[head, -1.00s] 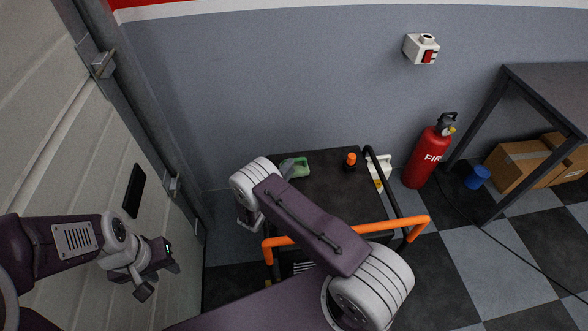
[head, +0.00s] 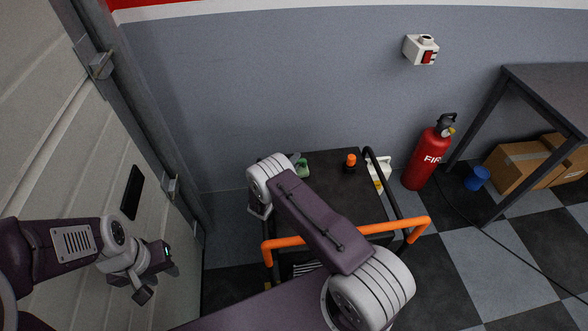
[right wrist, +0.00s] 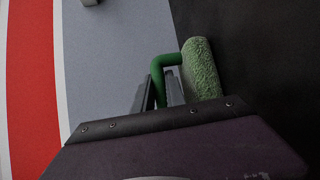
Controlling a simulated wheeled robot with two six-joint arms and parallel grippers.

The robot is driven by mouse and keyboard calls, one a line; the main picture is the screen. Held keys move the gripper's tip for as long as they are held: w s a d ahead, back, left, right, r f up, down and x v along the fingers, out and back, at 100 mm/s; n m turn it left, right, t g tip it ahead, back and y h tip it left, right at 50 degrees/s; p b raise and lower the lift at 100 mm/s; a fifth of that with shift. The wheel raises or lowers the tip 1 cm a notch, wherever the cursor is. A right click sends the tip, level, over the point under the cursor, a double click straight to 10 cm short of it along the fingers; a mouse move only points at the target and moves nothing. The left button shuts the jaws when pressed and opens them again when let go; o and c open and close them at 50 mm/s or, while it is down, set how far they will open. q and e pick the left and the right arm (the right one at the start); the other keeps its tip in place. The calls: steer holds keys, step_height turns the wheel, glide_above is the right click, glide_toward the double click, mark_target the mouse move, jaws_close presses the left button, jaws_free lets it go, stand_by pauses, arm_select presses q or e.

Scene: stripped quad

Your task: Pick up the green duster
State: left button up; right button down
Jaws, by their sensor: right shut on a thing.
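The green duster (head: 302,168) shows only in part at the back left of the dark cart top (head: 325,182), mostly hidden by my right arm. In the right wrist view its fuzzy green head (right wrist: 201,68) and bent green handle (right wrist: 158,68) are near. My right gripper (right wrist: 163,90) is shut on the handle, with a finger on each side. Whether the duster touches the cart top is hard to tell. My left gripper (head: 159,282) is open and empty at the left, before the pale shutter door, far from the duster.
The cart has an orange handle (head: 345,232). A small orange-and-black item (head: 350,163) stands on its top, and a white container (head: 379,171) is at its right side. A fire extinguisher (head: 425,160) and a blue cup (head: 477,178) stand on the floor at right.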

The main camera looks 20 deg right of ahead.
step_height(320, 180, up, 4)
steer(key=shift+r+p, duration=0.1)
steer(key=shift+p, duration=0.55)
steer(key=s+d+r+p, duration=0.2)
steer(key=s+d+r, duration=0.4)
steer(key=d, duration=0.3)
steer(key=shift+s+d+r, duration=0.3)
steer(key=shift+s+r, duration=0.05)
steer(key=shift+r, duration=0.05)
